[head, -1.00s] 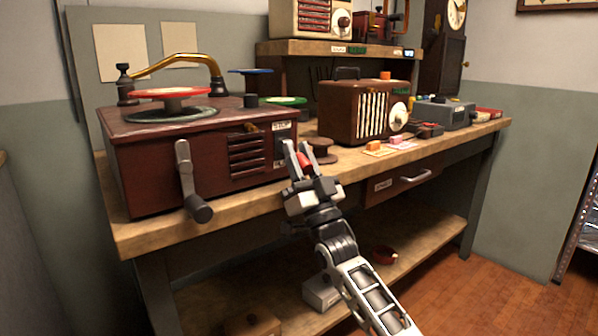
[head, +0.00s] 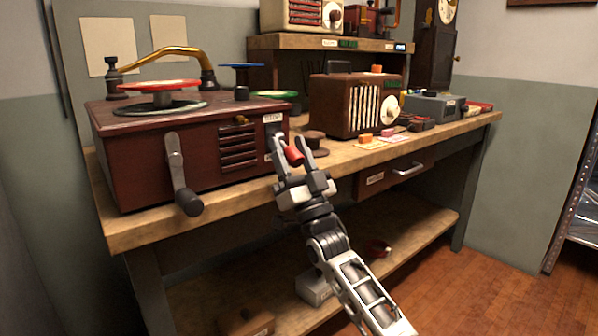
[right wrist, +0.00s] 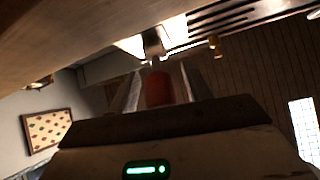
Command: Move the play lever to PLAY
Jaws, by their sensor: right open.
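The record player (head: 200,148) is a dark red wooden box at the left of the bench. The red knob of its play lever (head: 293,156) sticks out below a small white label (head: 272,118) on the front panel, which seems to read STOP. My right gripper (head: 292,143) is open, with one finger on each side of the red knob. In the right wrist view, the red knob (right wrist: 158,88) sits between the spread fingers of the gripper (right wrist: 157,68). I cannot tell whether the fingers touch it. The lever's arm is mostly hidden. My left gripper is not in view.
A crank (head: 180,175) hangs on the player's front, left of my gripper. A brown spool (head: 315,145) stands behind my right finger. A brown radio (head: 350,106) and a grey box (head: 432,106) stand farther right on the bench (head: 350,160).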

